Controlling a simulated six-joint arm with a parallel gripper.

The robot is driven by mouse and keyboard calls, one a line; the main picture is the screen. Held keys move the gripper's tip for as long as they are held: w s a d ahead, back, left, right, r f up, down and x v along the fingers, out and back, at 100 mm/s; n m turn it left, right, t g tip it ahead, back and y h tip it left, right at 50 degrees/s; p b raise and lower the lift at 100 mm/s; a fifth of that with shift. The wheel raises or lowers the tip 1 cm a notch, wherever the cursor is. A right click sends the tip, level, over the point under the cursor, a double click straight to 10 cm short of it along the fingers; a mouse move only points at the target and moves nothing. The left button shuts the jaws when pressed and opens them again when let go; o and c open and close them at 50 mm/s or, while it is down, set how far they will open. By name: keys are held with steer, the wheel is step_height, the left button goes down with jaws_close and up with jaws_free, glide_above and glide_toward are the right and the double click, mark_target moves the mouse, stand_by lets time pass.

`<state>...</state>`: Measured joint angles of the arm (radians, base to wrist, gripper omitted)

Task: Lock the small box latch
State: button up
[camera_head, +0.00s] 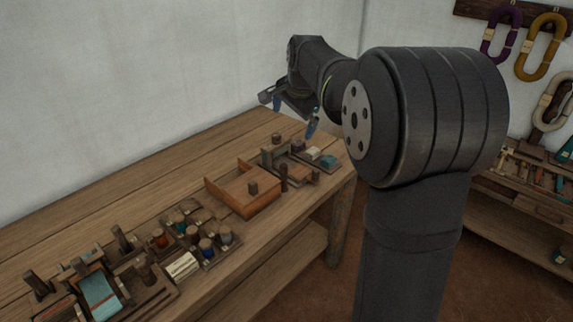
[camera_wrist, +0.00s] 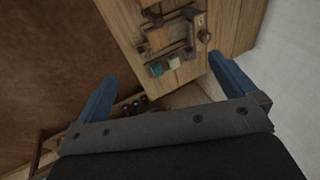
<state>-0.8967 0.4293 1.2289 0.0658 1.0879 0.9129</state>
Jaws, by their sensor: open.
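A shallow wooden box (camera_head: 229,194) with a dark knob stands on the workbench. Beside it, toward the bench's right end, is a small wooden fixture (camera_head: 275,158) with dark upright posts and knobs. I cannot tell which part is the latch or whether it is locked. My gripper (camera_head: 295,113) is open and empty, raised above the right end of the bench and apart from everything on it. In the wrist view, its two blue fingers (camera_wrist: 163,70) are spread wide, with small wooden and dark parts (camera_wrist: 158,39) beyond them, partly in shadow.
The workbench (camera_head: 140,185) runs along a pale wall. A teal block (camera_head: 328,161) and a pale block (camera_head: 313,153) lie near its right end. Several spools (camera_head: 207,246) stand in a tray at front left. A low shelf (camera_head: 525,195) with tools stands at right.

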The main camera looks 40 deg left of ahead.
steer(key=shift+d+r, duration=0.1)
steer(key=shift+r, duration=0.15)
steer(key=shift+c, duration=0.2)
